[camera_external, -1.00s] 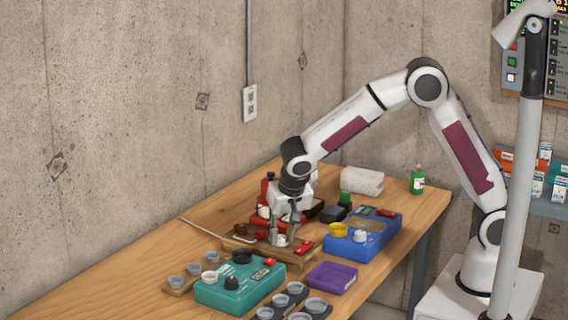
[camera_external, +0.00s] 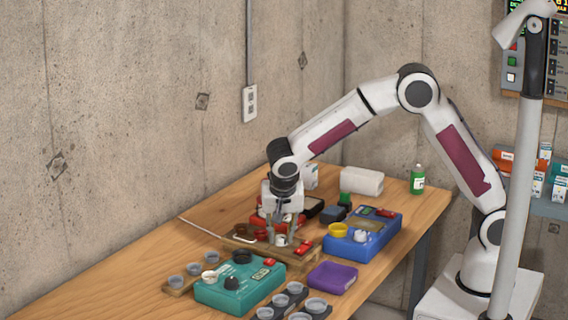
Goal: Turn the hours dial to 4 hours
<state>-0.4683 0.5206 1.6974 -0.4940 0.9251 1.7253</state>
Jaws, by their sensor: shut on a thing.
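My gripper (camera_external: 280,240) points down over the wooden-framed panel (camera_external: 300,258) in the middle of the table. Its fingers are shut on a small white knob (camera_external: 281,241), which looks like a dial on that panel. The fingers hide much of the knob, and no marks or hour numbers can be read. I cannot tell which way the knob points. A red part (camera_external: 300,248) sits on the panel just right of the fingers.
A teal box (camera_external: 238,291) with a black knob stands in front. A blue box (camera_external: 371,243) with a yellow dial and a white knob is to the right. A red device stands behind my gripper.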

